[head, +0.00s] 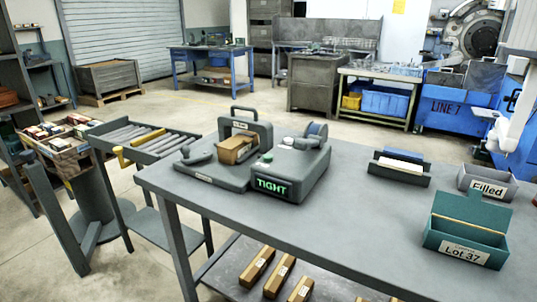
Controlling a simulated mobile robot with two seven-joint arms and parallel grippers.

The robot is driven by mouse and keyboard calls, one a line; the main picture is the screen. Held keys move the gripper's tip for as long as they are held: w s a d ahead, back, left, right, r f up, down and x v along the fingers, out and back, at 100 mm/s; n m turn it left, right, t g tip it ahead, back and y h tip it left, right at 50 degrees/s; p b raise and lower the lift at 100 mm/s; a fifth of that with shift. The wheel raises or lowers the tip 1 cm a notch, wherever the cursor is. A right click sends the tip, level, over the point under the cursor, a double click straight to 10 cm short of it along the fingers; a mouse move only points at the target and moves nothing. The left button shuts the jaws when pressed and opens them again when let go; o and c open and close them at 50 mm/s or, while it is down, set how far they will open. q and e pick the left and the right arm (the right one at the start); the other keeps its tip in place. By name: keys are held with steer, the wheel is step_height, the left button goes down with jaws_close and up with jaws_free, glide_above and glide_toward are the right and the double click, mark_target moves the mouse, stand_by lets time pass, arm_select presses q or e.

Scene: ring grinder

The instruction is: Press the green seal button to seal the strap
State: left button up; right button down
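The grey strapping machine (294,173) stands on the near table, and its front display (272,187) reads "TIGHT" in green. A brown package (237,149) sits in the machine under a grey arched frame (246,124). A small greenish spot (268,157) shows on top of the housing beside the package; it is too small to tell whether it is the seal button. The strap cannot be made out clearly. A round blue-grey reel (317,131) sits at the back of the machine.
A teal "Lot 37" box (465,230), a grey "Filled" bin (487,184) and a dark holder (399,168) stand on the table's right. A roller conveyor (143,138) is at left. A white arm-like part (515,105) hangs at right. The table front (330,225) is clear.

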arm_select(q)
steer(key=shift+w, duration=0.1)
steer(key=shift+w+r, duration=0.1)
steer(key=c, duration=0.3)
jaws_close()
stand_by(1.4)
